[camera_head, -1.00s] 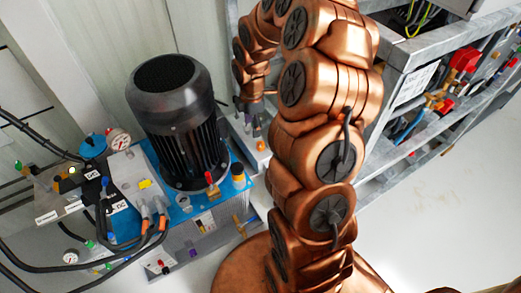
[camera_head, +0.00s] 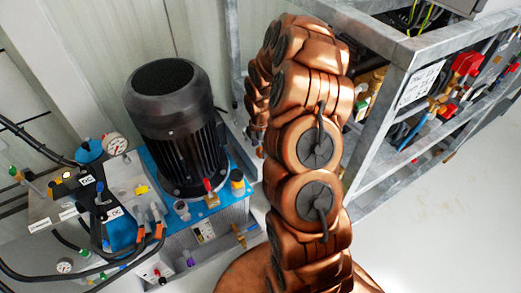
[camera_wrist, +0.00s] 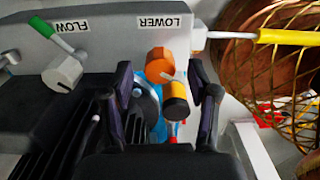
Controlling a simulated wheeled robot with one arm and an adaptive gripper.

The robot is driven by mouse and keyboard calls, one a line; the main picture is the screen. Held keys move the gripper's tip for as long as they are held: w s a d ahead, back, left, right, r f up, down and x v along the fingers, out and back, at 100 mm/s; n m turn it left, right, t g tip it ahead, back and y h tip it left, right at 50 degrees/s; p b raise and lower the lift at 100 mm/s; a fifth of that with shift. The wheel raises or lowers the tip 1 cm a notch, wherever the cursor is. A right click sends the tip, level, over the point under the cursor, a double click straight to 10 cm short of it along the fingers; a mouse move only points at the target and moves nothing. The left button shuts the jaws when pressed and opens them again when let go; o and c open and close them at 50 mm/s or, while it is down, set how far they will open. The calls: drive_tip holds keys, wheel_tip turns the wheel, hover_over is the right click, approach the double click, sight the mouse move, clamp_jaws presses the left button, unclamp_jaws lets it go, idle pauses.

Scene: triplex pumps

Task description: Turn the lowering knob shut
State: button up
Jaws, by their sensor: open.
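In the wrist view my gripper (camera_wrist: 166,92) is open, with one dark finger on each side of the picture's middle. Between and beyond the fingers show an orange knob (camera_wrist: 160,64), just below the LOWER label (camera_wrist: 164,21), and an orange cylinder with a black and yellow end (camera_wrist: 175,100). A white fitting (camera_wrist: 198,39) with a yellow-handled rod (camera_wrist: 290,38) sits right of the label. I cannot tell for certain which is the lowering knob. No contact between fingers and knob is visible. In the head view my arm hides the gripper.
A grey knob with a green-handled lever (camera_wrist: 62,70) sits by the FLOW label at left. In the head view, a black motor (camera_head: 175,125) stands on a blue-topped pump unit (camera_head: 150,180) with hoses. A metal rack (camera_head: 400,50) stands right; floor (camera_head: 450,215) is clear there.

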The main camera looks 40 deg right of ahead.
drive_tip(key=shift+f, duration=0.75)
clamp_jaws()
